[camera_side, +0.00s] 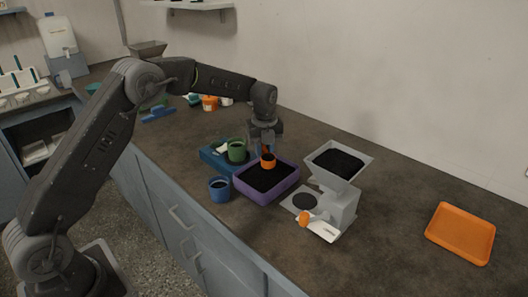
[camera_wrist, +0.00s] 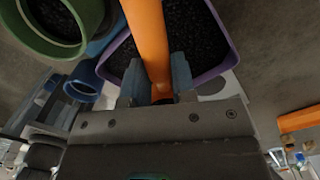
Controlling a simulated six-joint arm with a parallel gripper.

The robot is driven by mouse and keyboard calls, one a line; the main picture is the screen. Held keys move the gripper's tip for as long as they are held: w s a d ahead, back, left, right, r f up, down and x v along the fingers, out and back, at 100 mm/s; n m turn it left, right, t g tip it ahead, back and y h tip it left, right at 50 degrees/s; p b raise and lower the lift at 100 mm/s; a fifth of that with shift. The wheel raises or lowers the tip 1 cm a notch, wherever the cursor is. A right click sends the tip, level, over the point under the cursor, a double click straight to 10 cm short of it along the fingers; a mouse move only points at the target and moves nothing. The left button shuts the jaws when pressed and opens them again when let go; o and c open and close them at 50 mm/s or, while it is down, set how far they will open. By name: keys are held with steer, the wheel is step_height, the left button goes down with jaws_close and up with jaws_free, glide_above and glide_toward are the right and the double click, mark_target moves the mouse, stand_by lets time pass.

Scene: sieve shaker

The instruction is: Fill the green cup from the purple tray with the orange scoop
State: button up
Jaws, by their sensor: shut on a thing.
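My gripper (camera_wrist: 154,82) is shut on the handle of the orange scoop (camera_wrist: 148,35). In the side view the orange scoop (camera_side: 268,161) hangs over the purple tray (camera_side: 283,190), its cup at or just above the dark granules; I cannot tell if it touches them or what it holds. The purple tray (camera_wrist: 226,64) shows behind the scoop in the wrist view, filled with dark granules. The green cup (camera_side: 237,151) stands on a blue base just behind and left of the tray. In the wrist view the green cup (camera_wrist: 38,45) is at the top left, with dark material inside.
A blue cup (camera_side: 219,189) stands left of the tray, near the counter's front edge. A grey machine with a hopper (camera_side: 338,163) of dark granules stands close on the right. An orange tray (camera_side: 461,233) lies far right. The counter between them is clear.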

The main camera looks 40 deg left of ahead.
steer(key=shift+r, duration=4.25)
steer(key=a+f+t+y, duration=0.1)
steer(key=a+f+y, duration=0.1)
steer(key=a, duration=1.3)
steer(key=shift+w+t+y, duration=0.3)
steer(key=shift+w, duration=0.05)
steer(key=shift+d+r+t+y, duration=0.2)
steer(key=shift+r+t+y, duration=0.1)
steer(key=shift+r+y, duration=0.2)
steer(key=shift+y, duration=0.4)
steer(key=shift+s+d+r+t+y, duration=0.2)
steer(key=shift+r+t+y, duration=0.25)
steer(key=shift+t+y, duration=0.25)
steer(key=shift+d+r+y, duration=0.1)
steer(key=shift+r+y, duration=0.1)
steer(key=shift+y, duration=0.3)
steer(key=shift+s, duration=0.1)
